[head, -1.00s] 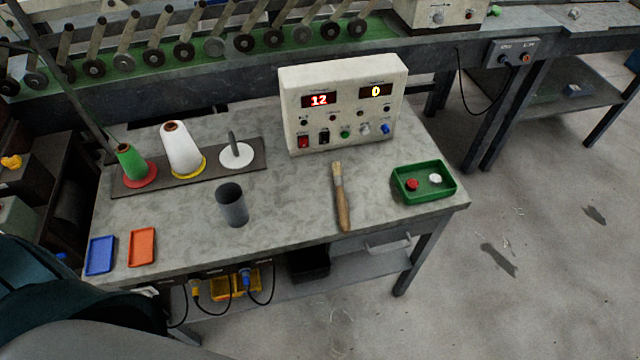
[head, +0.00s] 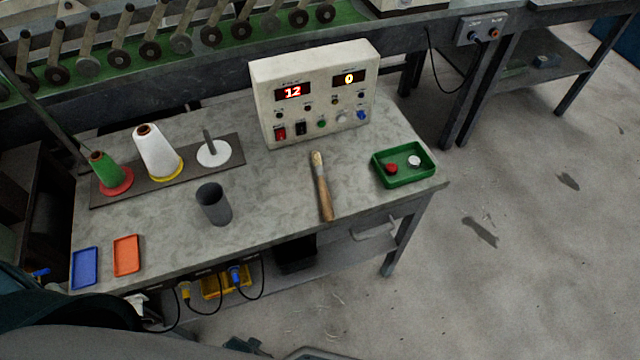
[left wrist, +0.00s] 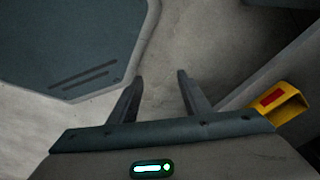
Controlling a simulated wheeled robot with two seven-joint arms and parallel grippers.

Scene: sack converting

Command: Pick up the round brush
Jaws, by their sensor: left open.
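The round brush (head: 322,188) lies on the workbench (head: 270,188) in the head view, right of the middle. It has a wooden handle toward the front edge and pale bristles toward the control box. Nothing covers it. My left gripper (left wrist: 160,80) shows in the left wrist view with its two fingers apart and nothing between them. It faces the concrete floor, away from the brush. My right gripper is not in view.
A green tray (head: 405,180) with a red and a white piece sits right. The control box (head: 315,95) stands behind. Blue (head: 85,268) and orange (head: 127,255) trays lie front left. A yellow part (left wrist: 282,103) is near my left gripper.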

